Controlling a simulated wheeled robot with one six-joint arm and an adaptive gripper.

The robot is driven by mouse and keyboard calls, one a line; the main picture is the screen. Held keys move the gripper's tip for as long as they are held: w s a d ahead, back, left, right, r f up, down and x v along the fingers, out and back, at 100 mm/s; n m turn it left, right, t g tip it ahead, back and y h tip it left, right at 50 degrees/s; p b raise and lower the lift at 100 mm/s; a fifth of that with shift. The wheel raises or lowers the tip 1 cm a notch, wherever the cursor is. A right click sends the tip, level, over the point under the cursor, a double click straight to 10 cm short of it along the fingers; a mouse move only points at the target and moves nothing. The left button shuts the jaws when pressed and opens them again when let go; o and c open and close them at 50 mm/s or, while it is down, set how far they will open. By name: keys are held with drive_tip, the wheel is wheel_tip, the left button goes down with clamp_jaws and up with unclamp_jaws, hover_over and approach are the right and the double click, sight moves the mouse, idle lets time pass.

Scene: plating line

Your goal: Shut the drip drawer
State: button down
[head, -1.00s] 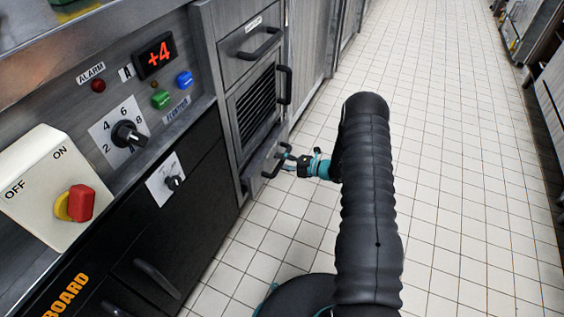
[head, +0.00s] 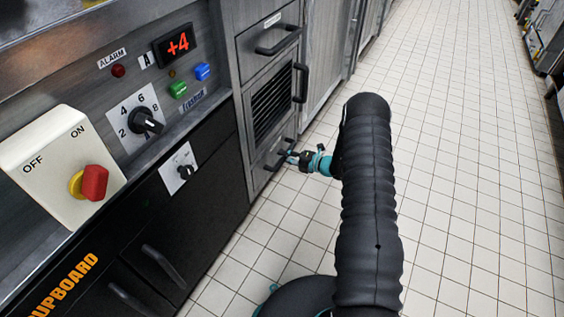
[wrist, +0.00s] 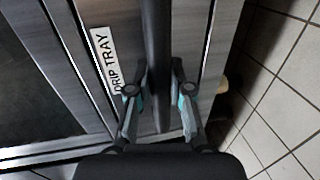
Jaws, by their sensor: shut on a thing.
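The drip drawer (head: 262,173) is the lowest front of the grey cabinet in the head view. In the wrist view its grey front (wrist: 195,30) carries a DRIP TRAY label (wrist: 105,60). Its dark bar handle (head: 279,155) runs up the wrist view (wrist: 155,45). My gripper (head: 293,157) is at this handle, with one finger on each side of the bar, shut on it; it also shows in the wrist view (wrist: 160,95). In the head view the drawer front looks close to flush with the cabinet. I cannot tell whether a small gap is left.
Above the drawer are a louvred panel (head: 272,105) with a handle and an upper drawer (head: 265,40). A control panel with a red switch (head: 94,183) and knobs is at left, above a black cupboard (head: 165,245). The tiled floor (head: 460,170) to the right is clear.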

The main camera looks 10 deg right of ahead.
drive_tip(key=shift+w+a, duration=0.15)
drive_tip(key=c, duration=1.1)
unclamp_jaws()
drive_tip(key=shift+a, duration=0.2)
drive_tip(key=shift+o, duration=0.2)
drive_tip(key=shift+d, duration=0.2)
drive_tip(key=shift+s+d+r, duration=0.15)
drive_tip(key=shift+s+d, duration=0.2)
drive_tip(key=shift+d, duration=0.2)
drive_tip(key=v, duration=1)
drive_tip(key=shift+s, duration=0.3)
drive_tip(key=shift+d, duration=0.15)
